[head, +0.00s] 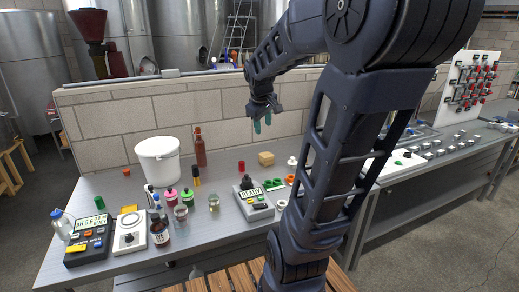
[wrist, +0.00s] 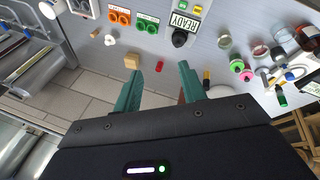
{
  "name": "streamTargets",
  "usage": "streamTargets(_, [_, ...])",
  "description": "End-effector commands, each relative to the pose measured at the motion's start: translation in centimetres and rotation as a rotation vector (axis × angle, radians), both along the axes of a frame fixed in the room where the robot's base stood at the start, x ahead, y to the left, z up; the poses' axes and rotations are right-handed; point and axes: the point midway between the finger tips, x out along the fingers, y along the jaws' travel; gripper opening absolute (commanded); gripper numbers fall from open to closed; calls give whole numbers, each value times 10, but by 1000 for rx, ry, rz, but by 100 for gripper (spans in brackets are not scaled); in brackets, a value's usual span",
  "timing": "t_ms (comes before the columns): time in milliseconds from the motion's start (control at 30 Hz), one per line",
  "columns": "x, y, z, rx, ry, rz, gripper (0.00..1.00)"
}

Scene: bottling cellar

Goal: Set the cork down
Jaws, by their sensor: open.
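My gripper (head: 262,125) is raised in front of the brick wall, above the back of the grey table. Its two green fingers stand apart in the wrist view (wrist: 160,72), with nothing held between them. A tan block-like piece (head: 266,158) rests on the table near the wall, below the gripper; it also shows in the wrist view (wrist: 132,61), just beyond the left finger. It may be the cork, but I cannot tell for sure. A small red cylinder (head: 241,166) stands to its left and appears between the fingertips in the wrist view (wrist: 161,66).
A grey device with a READY display (head: 253,201) stands in front, beside green rings (head: 273,184) and orange rings (head: 290,180). The brick wall (head: 180,120) borders the table's back.

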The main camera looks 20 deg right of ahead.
Motion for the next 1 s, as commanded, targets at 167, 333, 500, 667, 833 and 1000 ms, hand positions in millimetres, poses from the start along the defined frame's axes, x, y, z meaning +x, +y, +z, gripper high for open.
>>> streamTargets(167, [-52,30,1,107,-57,-130,41])
streamTargets(333, [-97,53,-6,218,-95,-253,41])
streamTargets(500, [-129,67,-14,304,-112,-341,41])
streamTargets(667, [-142,73,-19,342,-116,-382,41])
streamTargets(833, [-144,74,-20,348,-116,-389,41])
streamTargets(1000, [-143,74,-20,347,-117,-388,41])
